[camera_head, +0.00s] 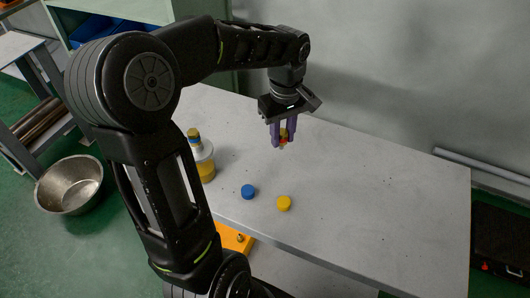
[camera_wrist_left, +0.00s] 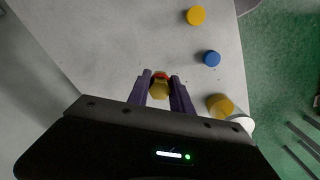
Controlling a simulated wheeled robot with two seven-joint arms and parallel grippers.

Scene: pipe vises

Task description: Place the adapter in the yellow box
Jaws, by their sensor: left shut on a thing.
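My left gripper (camera_head: 283,143) is above the grey table, pointing down. Its purple fingers are shut on the adapter (camera_head: 283,138), a small yellowish piece with a red band. In the left wrist view the adapter (camera_wrist_left: 159,91) shows between the fingertips (camera_wrist_left: 160,84), its yellow end toward the camera. A yellow-orange object (camera_head: 232,238) shows low beside the table's near edge, partly hidden by my left arm. I cannot tell whether it is the yellow box. My right gripper is not in view.
A blue cap (camera_head: 248,191) and a yellow cap (camera_head: 284,203) lie on the table (camera_head: 370,205). A metal bowl (camera_head: 69,185) is at the left. The table's right part is clear.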

